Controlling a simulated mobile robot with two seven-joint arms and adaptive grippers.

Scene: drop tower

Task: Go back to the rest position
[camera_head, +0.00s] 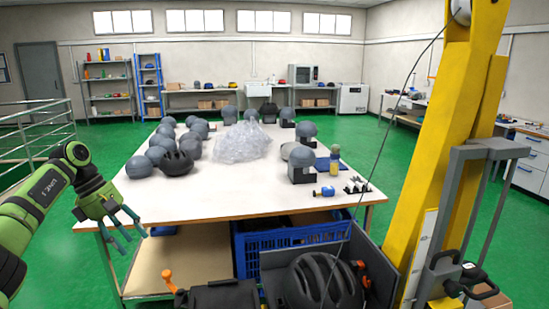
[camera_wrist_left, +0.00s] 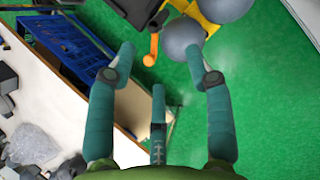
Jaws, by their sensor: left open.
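My left gripper (camera_head: 123,226) is open and empty beside the front left corner of the white table (camera_head: 230,197), its fingers pointing down. The right gripper does not show in either view.
The table carries several grey headforms (camera_head: 302,164), a black helmet (camera_head: 176,163) and a clear plastic heap (camera_head: 242,143). A blue crate (camera_head: 290,238) sits under it. A black helmet (camera_head: 322,282) lies near the yellow tower (camera_head: 440,140). Railing (camera_head: 35,135) stands left.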

